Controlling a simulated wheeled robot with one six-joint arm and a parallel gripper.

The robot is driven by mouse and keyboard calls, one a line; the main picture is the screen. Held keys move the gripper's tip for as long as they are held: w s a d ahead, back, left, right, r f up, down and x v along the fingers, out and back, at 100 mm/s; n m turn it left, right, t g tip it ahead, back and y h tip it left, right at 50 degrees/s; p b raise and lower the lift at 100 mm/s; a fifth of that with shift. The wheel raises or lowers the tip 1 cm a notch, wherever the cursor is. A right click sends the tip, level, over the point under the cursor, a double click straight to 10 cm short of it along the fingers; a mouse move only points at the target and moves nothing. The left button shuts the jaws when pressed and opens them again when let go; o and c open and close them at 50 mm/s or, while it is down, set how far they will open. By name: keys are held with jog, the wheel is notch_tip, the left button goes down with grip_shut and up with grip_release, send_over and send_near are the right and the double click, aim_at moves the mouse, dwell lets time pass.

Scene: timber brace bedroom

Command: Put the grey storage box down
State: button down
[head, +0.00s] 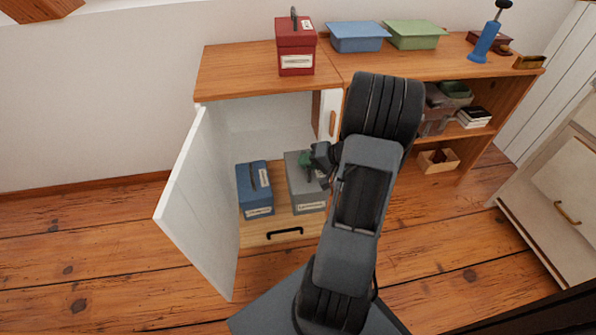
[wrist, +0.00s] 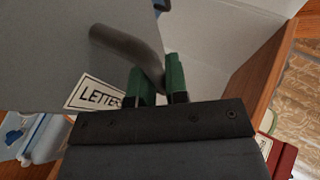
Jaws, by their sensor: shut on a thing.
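The grey storage box (head: 308,198) is inside the open white cabinet, just right of the blue box (head: 254,200). My gripper (head: 308,161) reaches in from the right, at the top of the grey box. In the wrist view, its green fingers (wrist: 160,84) are shut on the box's dark curved handle (wrist: 122,44). The grey box (wrist: 45,50) fills the upper left there, with a white label reading "LETTER" and partly covered. I cannot tell whether the box's underside touches the cabinet floor (head: 262,230).
The white cabinet door (head: 198,205) stands open on the left. A red box (head: 296,52), blue tray (head: 358,37) and green tray (head: 415,34) are on the cabinet top (head: 235,75). Shelves with books (head: 473,117) are on the right. The wooden floor at left is clear.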

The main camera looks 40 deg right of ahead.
jog(key=w+d+f+b, duration=0.1)
jog(key=w+f, duration=0.1)
jog(key=w+d+f, duration=0.1)
jog(key=w+f, duration=0.1)
jog(key=w+d+f+b, duration=0.1)
jog(key=w+f, duration=0.1)
jog(key=w, duration=0.1)
jog(key=shift+f+b, duration=0.35)
jog(key=shift+f, duration=0.05)
jog(key=shift+w+f+b, duration=0.15)
jog(key=shift+f+b, duration=0.7)
jog(key=shift+f, duration=1.05)
jog(key=c, duration=1.1)
grip_release()
jog(key=shift+r, duration=0.1)
